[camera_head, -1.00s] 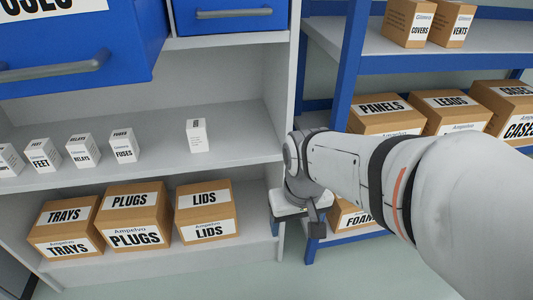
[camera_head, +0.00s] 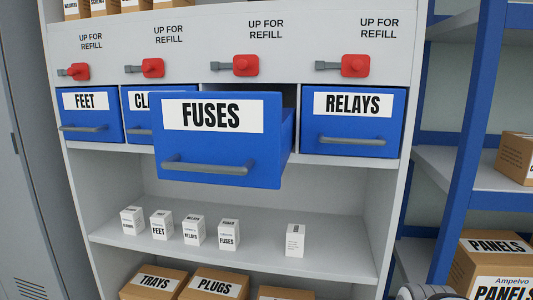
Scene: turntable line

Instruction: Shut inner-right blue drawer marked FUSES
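The blue FUSES drawer (camera_head: 217,147) stands pulled out from the cabinet, third from the left in its row. Its grey bar handle (camera_head: 208,169) is on the lower front, and its right side wall shows. It overlaps part of the drawer marked CL... behind it on the left. The RELAYS drawer (camera_head: 353,121) to its right and the FEET drawer (camera_head: 90,115) at the far left are shut. My gripper is out of view; only a piece of my arm shows at the bottom right edge.
Red levers, one of them above the FUSES drawer (camera_head: 239,66), line the panel under UP FOR REFILL labels. Small white boxes (camera_head: 228,235) stand on the shelf below. Cardboard boxes (camera_head: 215,284) sit lower down. A blue-framed rack (camera_head: 465,150) stands at the right.

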